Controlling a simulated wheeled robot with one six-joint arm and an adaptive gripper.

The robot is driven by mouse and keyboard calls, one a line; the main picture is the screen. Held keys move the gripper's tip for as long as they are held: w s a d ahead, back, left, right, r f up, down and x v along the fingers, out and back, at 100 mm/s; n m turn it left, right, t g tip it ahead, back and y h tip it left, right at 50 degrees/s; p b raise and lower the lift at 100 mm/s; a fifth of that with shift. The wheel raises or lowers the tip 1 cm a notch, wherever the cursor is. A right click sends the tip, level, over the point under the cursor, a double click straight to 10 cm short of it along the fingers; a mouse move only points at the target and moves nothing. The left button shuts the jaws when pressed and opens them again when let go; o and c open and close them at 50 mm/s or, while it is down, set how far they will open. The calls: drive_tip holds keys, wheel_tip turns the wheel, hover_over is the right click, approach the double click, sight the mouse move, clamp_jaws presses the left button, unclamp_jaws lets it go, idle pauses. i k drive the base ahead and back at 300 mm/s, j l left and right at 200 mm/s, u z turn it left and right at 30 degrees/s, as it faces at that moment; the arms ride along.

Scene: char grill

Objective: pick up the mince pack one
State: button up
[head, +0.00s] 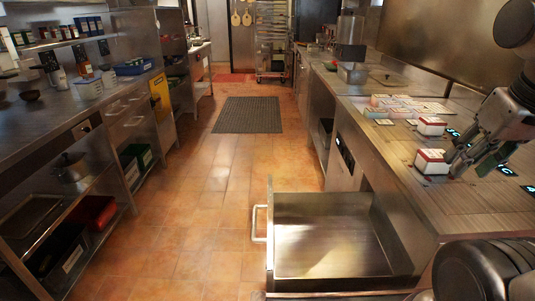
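Two small white packs with red on them stand on the right-hand steel counter (385,150). The nearer pack (431,163) is beside my gripper (459,165), and the farther pack (431,127) stands a little behind it. I cannot read which one is mince pack one. My gripper reaches in from the right and points down and left, its fingertips close to the right side of the nearer pack. Whether they touch it is unclear. The finger gap is hard to make out at this angle.
An open, empty-looking steel drawer (330,262) juts into the aisle below the counter. Several pale packs (405,106) lie farther back on the counter. A dark mat (248,115) lies on the tiled floor. Shelving and a worktop (60,115) line the left.

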sight(427, 126)
drive_tip(key=i+j, duration=0.1)
drive_tip(key=j, duration=0.25)
drive_tip(key=i+j, duration=0.1)
drive_tip(key=j, duration=0.3)
drive_tip(key=i+j, duration=0.1)
drive_tip(key=j, duration=0.25)
drive_tip(key=k+l+z, duration=0.1)
drive_tip(key=z, duration=0.25)
drive_tip(key=l+z, duration=0.3)
drive_tip(key=k+l+z, duration=0.1)
drive_tip(key=z, duration=0.25)
drive_tip(key=l, duration=0.1)
